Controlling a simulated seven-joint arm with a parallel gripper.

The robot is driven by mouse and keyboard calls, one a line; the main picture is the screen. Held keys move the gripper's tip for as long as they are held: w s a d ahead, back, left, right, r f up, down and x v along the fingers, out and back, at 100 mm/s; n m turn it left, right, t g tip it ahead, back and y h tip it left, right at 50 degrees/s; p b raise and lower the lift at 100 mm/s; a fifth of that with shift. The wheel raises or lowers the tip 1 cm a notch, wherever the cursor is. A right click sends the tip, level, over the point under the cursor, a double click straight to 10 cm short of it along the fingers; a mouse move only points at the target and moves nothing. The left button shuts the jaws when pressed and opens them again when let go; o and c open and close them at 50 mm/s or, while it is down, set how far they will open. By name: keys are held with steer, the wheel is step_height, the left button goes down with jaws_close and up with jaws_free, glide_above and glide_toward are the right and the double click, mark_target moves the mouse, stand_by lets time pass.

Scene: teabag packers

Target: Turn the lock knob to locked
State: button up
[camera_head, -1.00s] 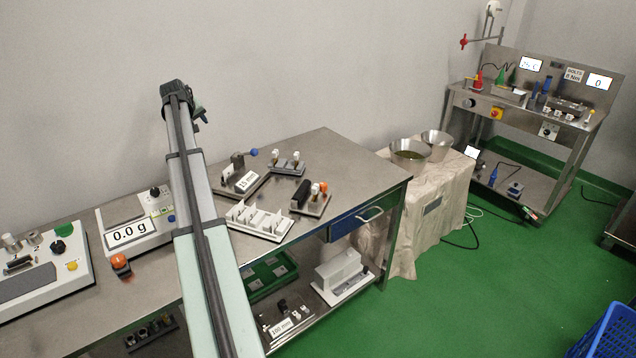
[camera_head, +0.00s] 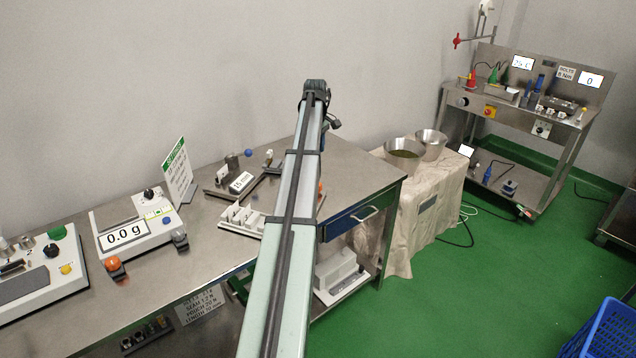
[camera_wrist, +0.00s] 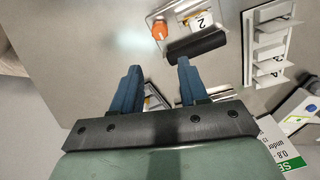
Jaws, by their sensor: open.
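No knob marked as the lock can be made out for certain. In the wrist view an orange knob (camera_wrist: 160,30) stands on a metal plate beside a black bar (camera_wrist: 197,45) and a "2" tag. My gripper (camera_wrist: 158,66) is open, its two blue fingers apart and not touching that knob. A small white and yellow thing shows partly between the fingers. In the head view my arm hides most of that fixture. Other knobs there are a black one (camera_head: 150,194) on the scale, an orange one (camera_head: 113,266) and a grey one (camera_head: 180,239) near it.
A white slotted rack (camera_head: 240,218) and a fixture with a blue ball handle (camera_head: 248,153) stand left of my arm. A green-topped sign (camera_head: 178,172) stands behind the scale (camera_head: 140,230). A blue drawer (camera_head: 345,220) is under the table's right end.

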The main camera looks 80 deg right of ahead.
steer(key=f, duration=1.4)
steer(key=shift+s+a, duration=0.1)
steer(key=shift+s, duration=0.25)
steer(key=shift+c, duration=0.2)
steer(key=c, duration=0.7)
